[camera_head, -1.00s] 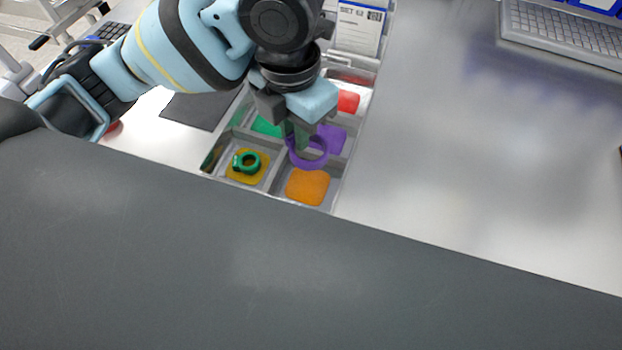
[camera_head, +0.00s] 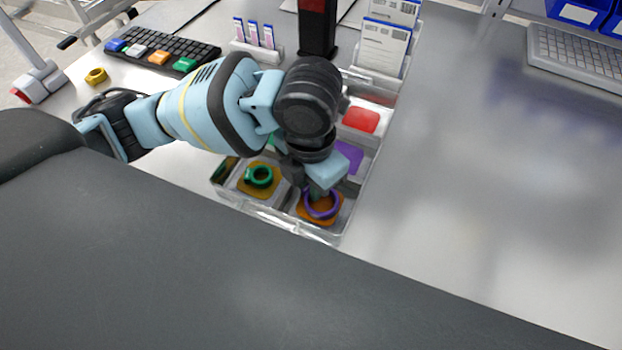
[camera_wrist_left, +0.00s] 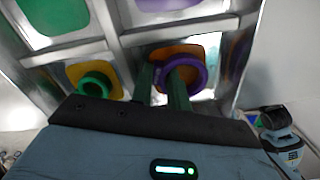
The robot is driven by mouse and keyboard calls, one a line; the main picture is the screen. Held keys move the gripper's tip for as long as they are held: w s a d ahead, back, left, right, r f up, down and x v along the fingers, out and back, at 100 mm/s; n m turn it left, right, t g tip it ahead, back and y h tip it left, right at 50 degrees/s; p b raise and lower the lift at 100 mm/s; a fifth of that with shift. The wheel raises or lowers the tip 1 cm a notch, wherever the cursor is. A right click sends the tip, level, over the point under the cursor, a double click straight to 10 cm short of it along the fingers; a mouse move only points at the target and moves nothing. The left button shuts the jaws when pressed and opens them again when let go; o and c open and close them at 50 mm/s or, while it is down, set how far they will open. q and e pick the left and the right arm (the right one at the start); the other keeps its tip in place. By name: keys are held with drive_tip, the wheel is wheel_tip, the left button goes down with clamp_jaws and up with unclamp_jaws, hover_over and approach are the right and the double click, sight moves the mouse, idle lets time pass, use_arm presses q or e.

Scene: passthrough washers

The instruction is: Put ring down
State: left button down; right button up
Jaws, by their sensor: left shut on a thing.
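My left gripper (camera_head: 317,190) is shut on a purple ring (camera_head: 322,206). The ring is over the orange pad in the front right compartment of the divided tray (camera_head: 338,222); I cannot tell whether it touches the pad. In the left wrist view the purple ring (camera_wrist_left: 190,72) shows at the fingers (camera_wrist_left: 168,80), in front of the orange pad (camera_wrist_left: 172,52). A green ring (camera_head: 259,176) lies on the yellow pad (camera_head: 243,186) in the compartment to the left. My right gripper is not in view.
A red pad (camera_head: 361,119) and a purple pad (camera_head: 348,157) lie in compartments farther back. A card holder (camera_head: 383,48) stands behind the tray. A yellow ring (camera_head: 96,76) lies at the far left by a button keyboard (camera_head: 160,50).

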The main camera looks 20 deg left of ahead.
use_arm(q)
drive_tip(key=shift+f, duration=0.1)
drive_tip(key=c, duration=1.6)
unclamp_jaws()
wheel_tip(320, 180, up, 12)
drive_tip(key=shift+r+p, duration=0.15)
drive_tip(key=shift+p, duration=0.75)
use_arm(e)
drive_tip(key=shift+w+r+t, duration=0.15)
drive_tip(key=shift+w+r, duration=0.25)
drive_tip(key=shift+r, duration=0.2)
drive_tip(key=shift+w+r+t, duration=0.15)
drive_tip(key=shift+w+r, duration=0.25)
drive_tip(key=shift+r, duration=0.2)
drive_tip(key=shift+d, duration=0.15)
